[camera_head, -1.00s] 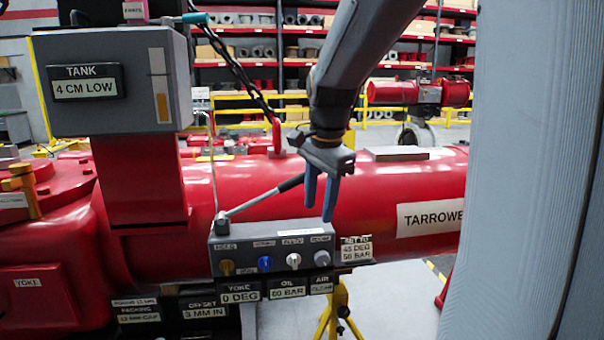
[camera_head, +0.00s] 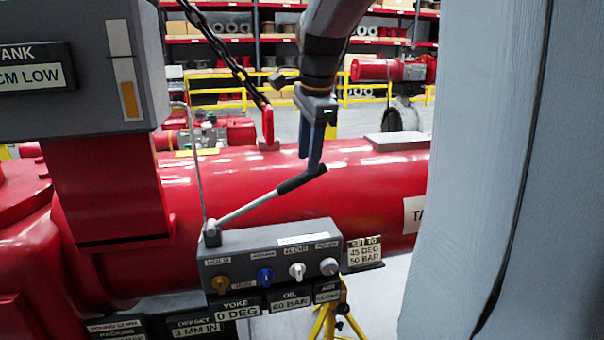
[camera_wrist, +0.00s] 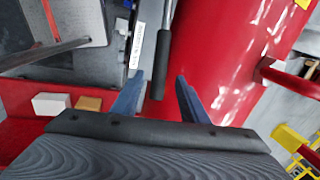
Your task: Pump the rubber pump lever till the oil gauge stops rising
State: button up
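The pump lever is a metal rod with a black rubber grip (camera_head: 302,181). It slopes up to the right from a pivot on the grey control block (camera_head: 275,240). My gripper (camera_head: 312,152) is above the grip's upper end, fingers pointing down. In the wrist view the grip (camera_wrist: 161,62) reaches toward the gap between my two spread blue fingers (camera_wrist: 158,95). The gripper is open; whether a finger touches the grip I cannot tell. The yoke plate (camera_head: 238,312) reads 0 DEG.
Several knobs line the block's front, including a blue one (camera_head: 265,277). A "SET TO" plate (camera_head: 363,252) is at its right. The red cylinder (camera_head: 370,190) lies behind. A grey tank box (camera_head: 85,65) is at left. A chain (camera_head: 225,55) hangs behind the lever.

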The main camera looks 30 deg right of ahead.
aim_at(305, 177)
jog(key=p+x, duration=0.1)
jog(key=x, duration=0.5)
jog(key=shift+a+f, duration=0.1)
jog(key=shift+f, duration=0.2)
grip_shut()
